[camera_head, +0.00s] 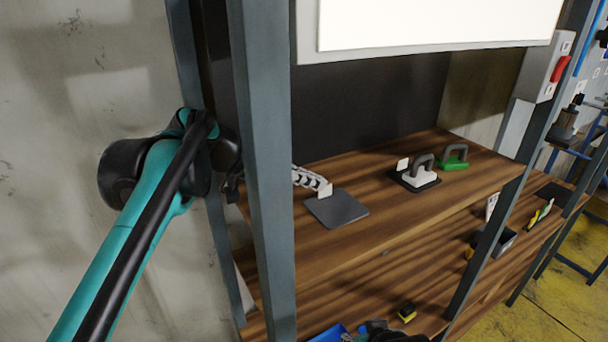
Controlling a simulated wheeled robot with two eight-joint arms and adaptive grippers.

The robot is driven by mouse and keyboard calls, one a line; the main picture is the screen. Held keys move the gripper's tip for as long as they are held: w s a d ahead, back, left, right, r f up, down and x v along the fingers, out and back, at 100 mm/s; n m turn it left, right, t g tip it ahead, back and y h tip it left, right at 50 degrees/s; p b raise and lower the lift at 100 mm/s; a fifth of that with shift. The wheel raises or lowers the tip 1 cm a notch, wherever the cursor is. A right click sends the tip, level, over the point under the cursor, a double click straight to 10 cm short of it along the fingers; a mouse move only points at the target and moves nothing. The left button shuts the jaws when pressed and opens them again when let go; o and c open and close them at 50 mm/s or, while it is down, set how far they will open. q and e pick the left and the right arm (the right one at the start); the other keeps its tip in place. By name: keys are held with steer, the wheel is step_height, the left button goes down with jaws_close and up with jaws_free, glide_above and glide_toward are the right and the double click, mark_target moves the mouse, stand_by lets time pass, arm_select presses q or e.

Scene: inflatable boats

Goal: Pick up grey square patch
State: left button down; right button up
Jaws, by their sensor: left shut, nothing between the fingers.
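The grey square patch (337,209) lies flat on the upper wooden shelf, just right of the front post. A small white card stands at its back edge. My left arm comes in from the left and passes behind the post, which hides part of the wrist. My left gripper (312,181), with pale segmented fingers, is shut and empty just behind the patch, near the card. I cannot tell whether it touches the card.
The grey metal post (262,170) stands in front of my left wrist. A white-and-black handled tool (417,176) and a green handled tool (454,160) stand farther right on the wooden shelf (385,225). A lower shelf holds a yellow-black item (407,313).

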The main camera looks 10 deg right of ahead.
arm_select(q)
steer(key=shift+s+a+f, duration=0.15)
steer(key=shift+s+f, duration=0.05)
steer(key=shift+s, duration=0.05)
steer(key=shift+a, duration=0.1)
